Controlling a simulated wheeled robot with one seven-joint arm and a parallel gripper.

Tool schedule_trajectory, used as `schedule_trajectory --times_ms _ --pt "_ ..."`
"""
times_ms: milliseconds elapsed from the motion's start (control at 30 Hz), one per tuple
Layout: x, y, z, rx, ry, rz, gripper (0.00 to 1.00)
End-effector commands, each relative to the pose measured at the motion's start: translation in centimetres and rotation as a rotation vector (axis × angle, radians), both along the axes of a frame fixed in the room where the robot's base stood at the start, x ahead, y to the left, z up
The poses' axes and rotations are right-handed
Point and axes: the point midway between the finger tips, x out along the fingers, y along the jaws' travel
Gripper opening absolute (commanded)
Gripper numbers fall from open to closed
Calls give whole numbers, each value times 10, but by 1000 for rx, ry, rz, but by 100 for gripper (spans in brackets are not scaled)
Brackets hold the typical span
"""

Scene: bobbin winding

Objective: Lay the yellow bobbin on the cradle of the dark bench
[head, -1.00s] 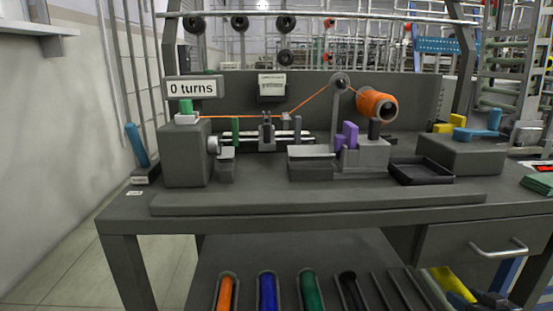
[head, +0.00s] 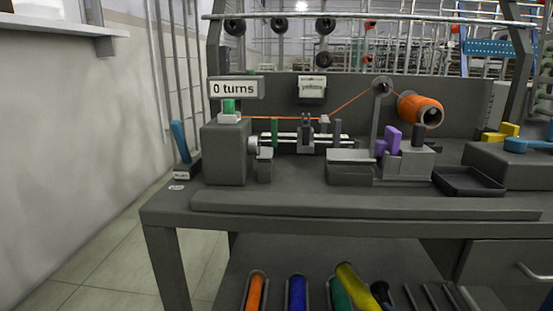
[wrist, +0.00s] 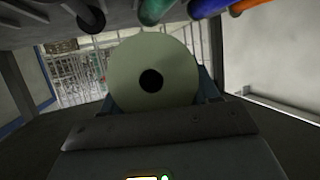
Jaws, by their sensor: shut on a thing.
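The yellow bobbin (head: 350,284) shows at the bottom of the head view, tilted, in front of the lower shelf. In the wrist view its pale round end (wrist: 177,58) with a dark centre hole faces the camera. My gripper (wrist: 155,100) is shut on it; the jaws are mostly hidden behind the bobbin end and are not clear in the head view. The dark bench (head: 300,204) stands ahead, above the bobbin. A low grey trough-like block (head: 350,172) sits on its top and may be the cradle; I cannot tell for sure.
The bench top carries a winding spindle (head: 303,138), an orange thread spool (head: 420,110), purple blocks (head: 391,138) and an empty black tray (head: 468,181). Orange (head: 255,291), blue (head: 297,292) and green bobbins lie in shelf slots below. The bench's front strip looks clear.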

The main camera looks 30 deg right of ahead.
Motion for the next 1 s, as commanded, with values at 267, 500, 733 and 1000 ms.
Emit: schedule_trajectory --times_ms 267,500,733,1000 --pt "33 127 21 -1 -3 134 22" --pt "39 191 37 0 -3 198 22" --pt "39 211 55 -1 -1 220 22" --pt "37 212 82 2 -2 229 22"
